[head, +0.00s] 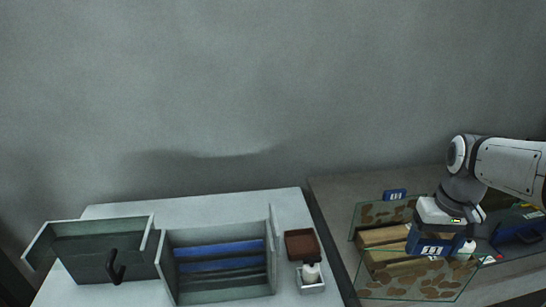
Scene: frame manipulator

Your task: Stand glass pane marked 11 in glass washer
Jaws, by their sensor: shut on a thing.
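My gripper (452,222) is over the right-hand table, pointing down, with its fingers largely hidden. It is shut at the blue tag (434,248) of a glass pane; the white mark on the tag is too small to read surely. Brown-blotched clear glass (418,287) shows below and in front of the gripper. More blotched glass with another blue tag (395,195) stands behind it. On the left table, an open-topped grey-green box (168,273) with blue strips inside looks like the glass washer. A panel with a black handle (115,267) stands beside it.
Wooden slats (385,237) lie among the glass. A dark blue item (520,235) is to the right of my gripper. A brown tray (301,244) and a small white bottle holder (311,275) stand right of the box.

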